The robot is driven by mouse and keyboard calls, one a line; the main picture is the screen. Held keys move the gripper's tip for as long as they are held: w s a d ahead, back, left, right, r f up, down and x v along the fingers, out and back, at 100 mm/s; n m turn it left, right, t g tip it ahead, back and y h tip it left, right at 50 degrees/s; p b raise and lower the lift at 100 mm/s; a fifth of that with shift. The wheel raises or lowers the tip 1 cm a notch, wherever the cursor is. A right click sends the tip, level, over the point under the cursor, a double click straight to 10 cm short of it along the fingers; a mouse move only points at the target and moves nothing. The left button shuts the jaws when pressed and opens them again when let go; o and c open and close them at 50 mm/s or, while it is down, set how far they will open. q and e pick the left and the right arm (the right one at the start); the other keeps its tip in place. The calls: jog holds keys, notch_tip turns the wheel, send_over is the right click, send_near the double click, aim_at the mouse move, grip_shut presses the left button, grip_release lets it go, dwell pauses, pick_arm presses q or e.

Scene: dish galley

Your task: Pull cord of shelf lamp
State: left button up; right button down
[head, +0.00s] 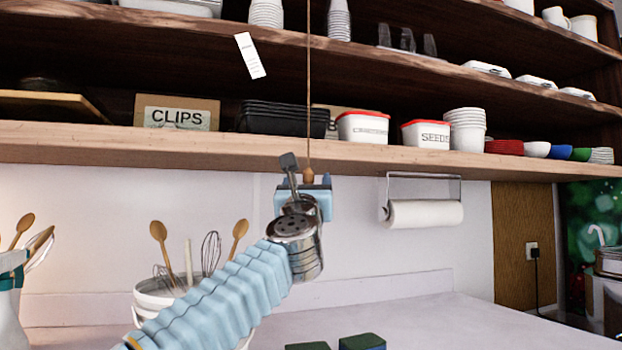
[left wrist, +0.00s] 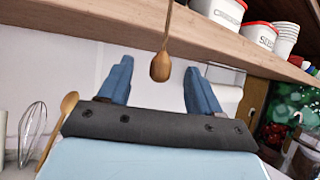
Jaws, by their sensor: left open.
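The lamp cord (head: 308,85) hangs straight down in front of the shelves in the head view. A wooden knob (head: 308,174) is at its lower end, just below the bottom shelf edge. My left gripper (head: 312,182) is at the knob's height, pointing away from me. In the left wrist view the knob (left wrist: 161,66) hangs between the two open blue fingers of the left gripper (left wrist: 160,85), with gaps on both sides. The cord (left wrist: 168,22) rises above it. The lamp itself is out of view. My right gripper is not in view.
The bottom shelf (head: 240,152) runs across just above the gripper, holding boxes, tubs and bowls. A paper towel roll (head: 425,213) hangs to the right. A utensil bucket (head: 155,298) stands lower left. The counter (head: 440,318) is mostly clear at right.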

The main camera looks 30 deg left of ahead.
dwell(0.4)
pick_arm(q)
jog(key=b+v, duration=0.5)
jog(key=v, duration=0.3)
jog(key=shift+b, duration=0.4)
